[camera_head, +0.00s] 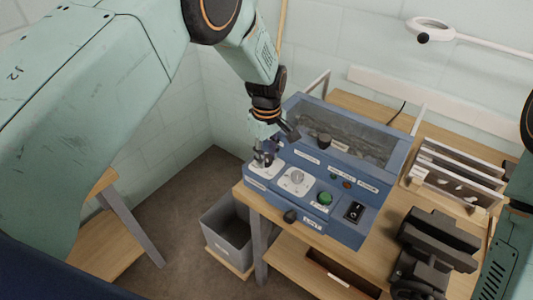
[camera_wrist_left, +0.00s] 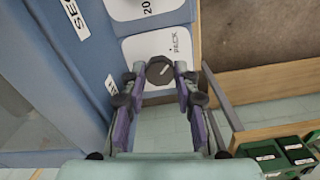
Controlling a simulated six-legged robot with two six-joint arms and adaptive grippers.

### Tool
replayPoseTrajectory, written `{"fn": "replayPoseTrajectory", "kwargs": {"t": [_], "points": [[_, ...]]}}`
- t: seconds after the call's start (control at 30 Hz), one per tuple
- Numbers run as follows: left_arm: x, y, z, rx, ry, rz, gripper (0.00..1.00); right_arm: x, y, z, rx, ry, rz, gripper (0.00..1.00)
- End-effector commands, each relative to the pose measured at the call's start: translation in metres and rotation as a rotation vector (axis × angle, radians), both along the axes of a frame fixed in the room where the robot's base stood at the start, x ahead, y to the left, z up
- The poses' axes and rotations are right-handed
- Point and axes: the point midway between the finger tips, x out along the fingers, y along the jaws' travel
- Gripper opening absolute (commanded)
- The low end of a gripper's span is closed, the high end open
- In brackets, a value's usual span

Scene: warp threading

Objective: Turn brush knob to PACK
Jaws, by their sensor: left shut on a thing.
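The brush knob (camera_wrist_left: 160,72) is dark and many-sided, with a short white mark on its top. It sits on a white plate (camera_wrist_left: 150,47) that has the word PACK printed just above and to the right of the knob in the left wrist view. My left gripper (camera_wrist_left: 160,74) is shut on the knob, one finger on each side. In the head view my left gripper (camera_head: 264,155) reaches down to the near left corner of the blue machine (camera_head: 338,225) and hides most of the knob. My right arm (camera_head: 508,245) shows at the right edge; its jaws cannot be made out.
The machine's front also bears a pale dial (camera_head: 296,177), a green button (camera_head: 325,198) and a dark switch (camera_head: 354,211). A grey bin (camera_head: 228,235) stands below. A slotted rack (camera_head: 455,175) and a dark blocky shape (camera_head: 438,238) are at the right.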

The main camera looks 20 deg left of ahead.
Motion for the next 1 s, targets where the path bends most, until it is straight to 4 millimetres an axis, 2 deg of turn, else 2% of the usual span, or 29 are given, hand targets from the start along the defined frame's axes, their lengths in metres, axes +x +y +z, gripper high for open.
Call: {"fn": "replayPoseTrajectory", "kwargs": {"t": [0.17, 0.2, 0.47, 1.0], "points": [[0.0036, -0.0006, 0.0041, -0.002, -0.010, 0.002, 0.00, 0.0000, 0.0000, 0.0003, 0.000, 0.000, 0.000, 0.00], [0.0037, -0.0006, 0.0041, -0.002, -0.010, 0.002, 0.32, 0.0000, 0.0000, 0.0003, 0.000, 0.000, 0.000, 0.00], [0.0026, -0.0006, 0.0026, -0.002, -0.007, 0.000, 0.53, 0.0000, 0.0000, 0.0002, 0.000, 0.000, 0.000, 0.00], [0.0027, -0.0009, 0.0016, -0.001, -0.008, -0.006, 0.53, 0.0000, 0.0000, 0.0002, 0.000, 0.000, 0.000, 0.00]]}}
